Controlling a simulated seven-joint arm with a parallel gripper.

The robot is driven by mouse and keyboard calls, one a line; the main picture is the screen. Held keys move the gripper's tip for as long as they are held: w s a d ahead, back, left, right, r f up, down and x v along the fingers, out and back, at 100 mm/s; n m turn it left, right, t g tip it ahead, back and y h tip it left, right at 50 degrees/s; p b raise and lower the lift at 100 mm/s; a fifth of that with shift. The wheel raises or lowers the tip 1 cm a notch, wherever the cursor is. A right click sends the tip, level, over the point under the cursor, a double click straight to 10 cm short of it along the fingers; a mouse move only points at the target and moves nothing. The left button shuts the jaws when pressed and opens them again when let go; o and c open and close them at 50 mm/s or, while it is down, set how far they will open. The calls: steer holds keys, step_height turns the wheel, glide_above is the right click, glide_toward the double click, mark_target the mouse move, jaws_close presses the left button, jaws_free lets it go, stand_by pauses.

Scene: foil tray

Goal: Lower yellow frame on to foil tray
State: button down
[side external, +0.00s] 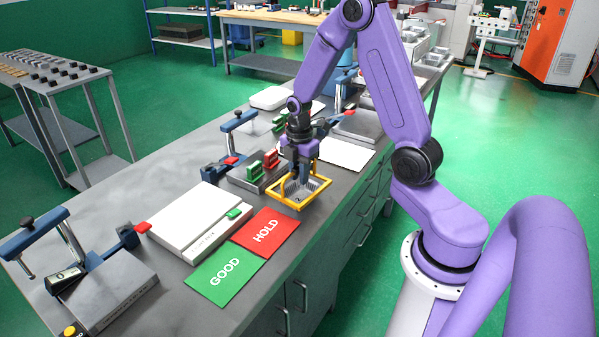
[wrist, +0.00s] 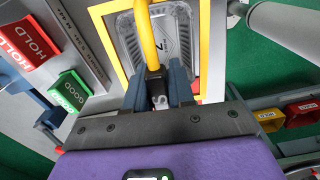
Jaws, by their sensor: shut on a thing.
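The yellow frame (side external: 282,203) is a rectangle with an arched handle, near the right edge of the grey bench. In the wrist view, its side bar (wrist: 206,45) and the handle (wrist: 147,35) show close up. The silver foil tray (side external: 301,192) shows inside the frame outline; in the wrist view, its ribbed foil (wrist: 126,34) lies under the handle. My gripper (side external: 292,178) is above the tray, its fingers shut on the handle; the wrist view shows them too (wrist: 158,85). I cannot tell whether the frame touches the tray; the fingers hide its near part.
A red HOLD card (side external: 266,233) and a green GOOD card (side external: 225,275) lie left of the frame. A white slab (side external: 186,217) lies beyond them. A block with red and green handles (side external: 258,168) stands close behind the frame. A blue-armed clamp (side external: 238,122) stands further back.

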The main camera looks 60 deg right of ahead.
mark_target(299, 199)
steer(key=shift+f, duration=2)
stand_by(1.1)
steer(key=c, duration=0.9)
jaws_free()
step_height(299, 199, up, 18)
steer(key=shift+f, duration=0.25)
steer(key=s+a+m, duration=0.2)
steer(key=s+a, duration=0.7)
steer(key=a, duration=0.5)
steer(key=s+a, duration=0.1)
steer(key=s, duration=0.4)
steer(key=s+a+m, duration=0.1)
steer(key=s, duration=0.4)
steer(key=s+a+f+m, duration=0.1)
steer(key=s+a, duration=0.1)
steer(key=s, duration=0.3)
steer(key=shift+s, duration=0.1)
